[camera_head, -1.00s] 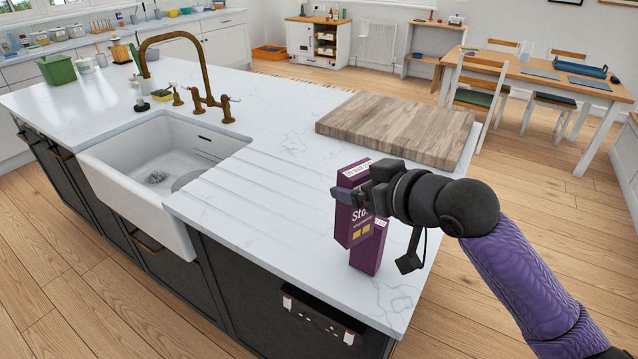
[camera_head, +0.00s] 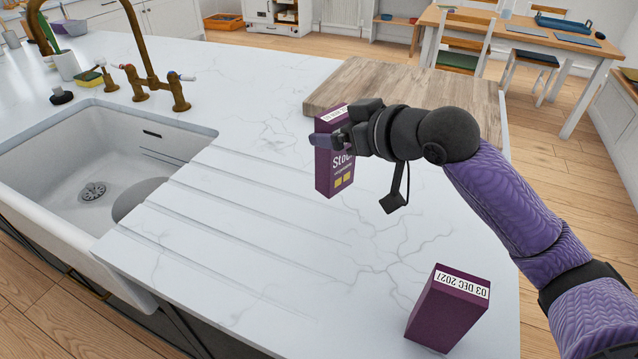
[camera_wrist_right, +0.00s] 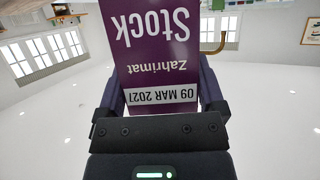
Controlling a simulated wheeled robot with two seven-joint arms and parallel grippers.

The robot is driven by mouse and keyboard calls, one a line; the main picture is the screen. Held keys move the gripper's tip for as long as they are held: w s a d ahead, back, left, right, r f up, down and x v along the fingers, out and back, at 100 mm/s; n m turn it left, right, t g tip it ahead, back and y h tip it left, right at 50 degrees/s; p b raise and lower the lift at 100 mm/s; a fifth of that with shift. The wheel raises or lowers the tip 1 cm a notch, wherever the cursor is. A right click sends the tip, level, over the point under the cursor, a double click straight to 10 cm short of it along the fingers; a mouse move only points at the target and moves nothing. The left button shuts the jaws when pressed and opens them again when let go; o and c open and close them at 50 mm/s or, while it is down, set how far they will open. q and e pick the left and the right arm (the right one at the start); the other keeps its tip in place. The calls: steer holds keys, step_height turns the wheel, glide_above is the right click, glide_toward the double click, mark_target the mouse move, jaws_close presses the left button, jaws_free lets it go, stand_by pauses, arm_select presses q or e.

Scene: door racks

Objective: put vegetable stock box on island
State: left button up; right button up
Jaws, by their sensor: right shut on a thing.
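A purple vegetable stock box (camera_head: 334,170) is held upright over the white island top (camera_head: 270,215). My right gripper (camera_head: 330,141) is shut on the upper part of this box. In the right wrist view the box (camera_wrist_right: 158,50) sits between the two fingers, with "Stock" and a 09 MAR date label facing the camera. I cannot tell whether its bottom touches the top. A second purple box (camera_head: 445,315), with a 03 DEC date label, stands on the island near its front right edge, apart from the gripper. My left gripper is out of view.
A wooden board (camera_head: 385,95) lies on the island just behind the held box. A white sink (camera_head: 100,180) and a brass tap (camera_head: 150,85) are to the left. Grooved and plain counter between sink and boxes is clear. A dining table (camera_head: 530,40) stands beyond.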

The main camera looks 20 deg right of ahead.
mark_target(342, 172)
steer(key=f, duration=0.2)
steer(key=s+f+b, duration=0.1)
steer(key=shift+f, duration=0.35)
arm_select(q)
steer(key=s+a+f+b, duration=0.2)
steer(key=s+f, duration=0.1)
arm_select(e)
step_height(342, 172, down, 4)
steer(key=shift+r+p, duration=0.2)
steer(key=shift+p, duration=0.15)
steer(key=o, duration=1)
steer(key=shift+w, duration=0.1)
steer(key=shift+o, duration=0.5)
steer(key=shift+d, duration=0.1)
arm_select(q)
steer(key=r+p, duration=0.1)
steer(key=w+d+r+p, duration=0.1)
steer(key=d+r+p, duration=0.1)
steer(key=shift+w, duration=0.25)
arm_select(e)
steer(key=v, duration=1.2)
